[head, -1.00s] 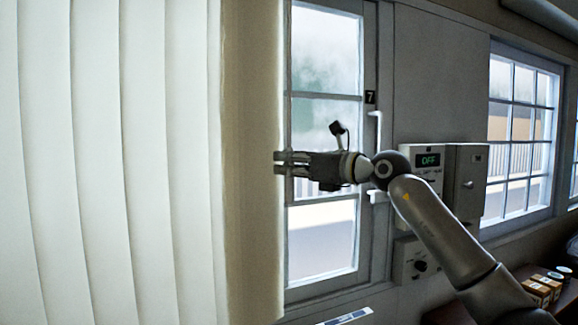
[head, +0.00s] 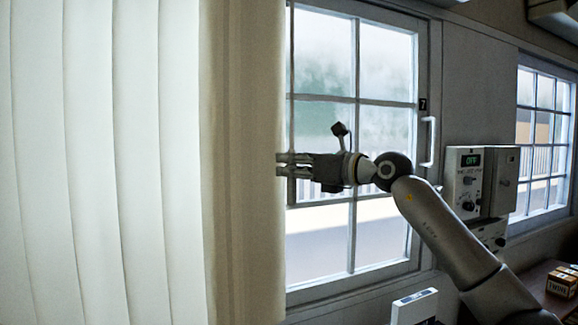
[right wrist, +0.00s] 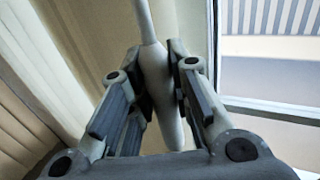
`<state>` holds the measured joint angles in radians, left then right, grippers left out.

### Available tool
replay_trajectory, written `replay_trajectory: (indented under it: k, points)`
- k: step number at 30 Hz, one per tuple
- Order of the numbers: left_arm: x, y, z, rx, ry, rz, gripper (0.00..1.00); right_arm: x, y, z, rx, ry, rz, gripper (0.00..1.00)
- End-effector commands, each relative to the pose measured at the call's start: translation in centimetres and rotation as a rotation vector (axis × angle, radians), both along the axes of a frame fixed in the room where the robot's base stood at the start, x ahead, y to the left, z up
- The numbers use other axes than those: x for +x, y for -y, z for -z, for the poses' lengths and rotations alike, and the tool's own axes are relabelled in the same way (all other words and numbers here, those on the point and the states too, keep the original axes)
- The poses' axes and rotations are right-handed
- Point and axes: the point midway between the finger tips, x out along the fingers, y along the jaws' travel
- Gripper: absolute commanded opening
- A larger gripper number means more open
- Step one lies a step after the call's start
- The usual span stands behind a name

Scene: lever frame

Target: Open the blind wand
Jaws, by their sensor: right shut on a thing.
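The blind (head: 105,160) hangs in pale vertical slats across the left of the head view, with a beige edge strip (head: 243,160) at its right side. The blind wand (right wrist: 157,75) shows in the right wrist view as a pale rod that thickens into a handle. My right gripper (head: 282,165) is at the blind's edge in front of the window. In the right wrist view my right gripper (right wrist: 163,80) is shut around the wand's handle, with a finger on each side. Its fingertips partly hide the handle. My left gripper is not in view.
A paned window (head: 380,235) with a white handle (head: 429,142) is behind my right arm. Grey wall boxes (head: 467,180) stand to its right. A white box (head: 414,306) sits low in front, and a small carton (head: 562,283) lies on a brown surface at lower right.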

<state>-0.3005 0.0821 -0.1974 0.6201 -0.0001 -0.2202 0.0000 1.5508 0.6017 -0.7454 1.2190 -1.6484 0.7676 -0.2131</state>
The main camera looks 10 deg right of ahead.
Motion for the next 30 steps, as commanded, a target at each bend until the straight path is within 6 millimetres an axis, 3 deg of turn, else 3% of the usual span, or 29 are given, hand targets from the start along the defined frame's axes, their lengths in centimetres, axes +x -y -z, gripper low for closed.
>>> replay_trajectory:
  k: [9, 10, 15, 25, 30]
  points:
    - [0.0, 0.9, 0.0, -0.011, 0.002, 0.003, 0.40, 0.0, 0.0, -0.1, 0.001, 0.004, 0.001, 0.00]
    - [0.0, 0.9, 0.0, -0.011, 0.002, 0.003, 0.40, 0.0, 0.0, -0.1, 0.001, 0.004, 0.001, 0.21]
    - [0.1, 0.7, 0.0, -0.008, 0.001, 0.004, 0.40, 0.0, 0.0, -0.1, 0.002, 0.004, 0.001, 0.41]
    - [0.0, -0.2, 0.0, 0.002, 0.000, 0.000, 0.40, -0.1, 0.2, -0.1, 0.001, 0.003, 0.001, 0.41]
    - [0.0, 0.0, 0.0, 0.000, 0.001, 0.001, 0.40, -1.5, 1.4, -0.1, 0.000, 0.005, 0.003, 0.41]
